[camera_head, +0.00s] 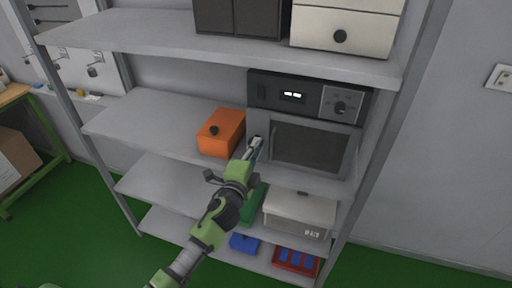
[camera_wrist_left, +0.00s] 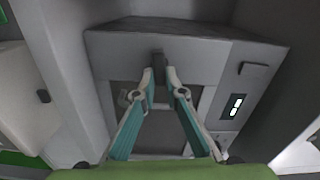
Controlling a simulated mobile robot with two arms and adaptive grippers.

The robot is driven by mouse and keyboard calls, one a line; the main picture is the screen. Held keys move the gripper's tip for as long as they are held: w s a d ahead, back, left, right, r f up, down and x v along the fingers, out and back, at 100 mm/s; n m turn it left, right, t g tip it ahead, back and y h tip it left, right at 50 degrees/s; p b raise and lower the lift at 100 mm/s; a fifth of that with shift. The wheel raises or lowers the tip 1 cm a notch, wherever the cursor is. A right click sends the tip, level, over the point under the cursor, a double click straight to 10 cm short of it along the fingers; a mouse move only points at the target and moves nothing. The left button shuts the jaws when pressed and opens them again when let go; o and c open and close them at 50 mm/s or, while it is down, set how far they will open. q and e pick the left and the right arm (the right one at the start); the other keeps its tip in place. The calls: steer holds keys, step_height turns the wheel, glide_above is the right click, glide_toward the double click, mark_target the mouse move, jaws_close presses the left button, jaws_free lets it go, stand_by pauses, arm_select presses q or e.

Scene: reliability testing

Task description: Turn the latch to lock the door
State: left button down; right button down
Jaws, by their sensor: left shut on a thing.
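The grey device (camera_head: 352,142) stands on the middle shelf, with a dark-windowed door (camera_head: 310,148) that looks closed. My left gripper (camera_head: 258,142) reaches up to the door's left edge. In the left wrist view the two teal-padded fingers of the left gripper (camera_wrist_left: 159,76) come together on a small dark latch (camera_wrist_left: 158,60) at the device's front. The fingertips cover part of the latch, so its exact turn is hard to tell. The door also shows behind the fingers in the left wrist view (camera_wrist_left: 160,143). My right gripper is in neither view.
The device's panel has a lit display (camera_head: 292,95) and a knob (camera_head: 340,107). An orange box (camera_head: 222,132) stands close to the left of my gripper. A beige box (camera_head: 300,212), a blue bin (camera_head: 244,243) and a red bin (camera_head: 297,262) are lower down.

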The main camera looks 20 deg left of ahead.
arm_select(q)
steer(key=shift+f+m, duration=0.1)
steer(key=shift+m, duration=0.6)
steer(key=c, duration=2.1)
jaws_free()
steer(key=shift+s, duration=0.1)
steer(key=s, duration=1.2)
steer(key=shift+a, duration=0.15)
steer(key=shift+w, duration=0.1)
